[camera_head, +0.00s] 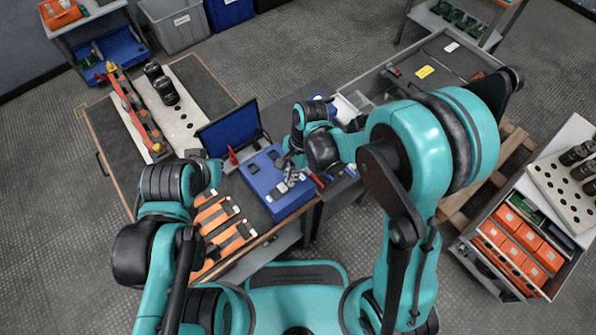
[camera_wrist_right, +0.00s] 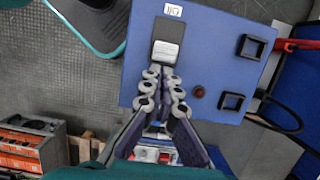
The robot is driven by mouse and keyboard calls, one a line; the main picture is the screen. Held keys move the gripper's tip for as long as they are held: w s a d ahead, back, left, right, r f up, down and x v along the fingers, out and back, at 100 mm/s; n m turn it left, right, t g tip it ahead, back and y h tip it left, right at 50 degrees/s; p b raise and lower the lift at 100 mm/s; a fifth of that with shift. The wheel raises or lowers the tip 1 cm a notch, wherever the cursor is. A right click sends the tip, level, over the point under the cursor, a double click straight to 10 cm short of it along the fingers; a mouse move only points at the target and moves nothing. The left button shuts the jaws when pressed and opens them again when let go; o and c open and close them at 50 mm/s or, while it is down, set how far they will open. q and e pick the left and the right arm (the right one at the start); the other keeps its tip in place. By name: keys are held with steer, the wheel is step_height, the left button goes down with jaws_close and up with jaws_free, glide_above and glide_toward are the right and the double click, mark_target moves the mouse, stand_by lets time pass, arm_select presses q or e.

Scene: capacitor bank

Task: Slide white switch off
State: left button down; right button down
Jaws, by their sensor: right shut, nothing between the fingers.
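The white switch (camera_wrist_right: 166,52) is a pale sliding block in a dark slot in the right wrist view. It sits at the slot end nearer my fingers, and bare dark slot shows on the side toward a small white I/O label (camera_wrist_right: 173,10). The slot is in the top of a blue box (camera_wrist_right: 212,45), which stands on the bench in the head view (camera_head: 257,180). My right gripper (camera_wrist_right: 165,76) is shut and empty, its fingertips right at the switch's near edge; I cannot tell whether they touch. My left gripper is not visible; only its arm shows.
The panel also carries a red button (camera_wrist_right: 198,91) and two black square frames (camera_wrist_right: 250,47) (camera_wrist_right: 231,102). An open blue lid (camera_head: 228,130) stands behind the box. Orange parts (camera_head: 222,223) lie left of it, and a grey tray (camera_head: 425,72) is at right.

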stand_by(0.3)
steer(key=shift+s+a, duration=0.45)
steer(key=shift+a, duration=0.15)
steer(key=shift+s+a, duration=0.4)
steer(key=shift+a, duration=0.2)
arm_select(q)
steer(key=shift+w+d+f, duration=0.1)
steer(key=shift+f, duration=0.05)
arm_select(e)
steer(key=shift+w+d, duration=0.1)
steer(key=shift+d, duration=0.05)
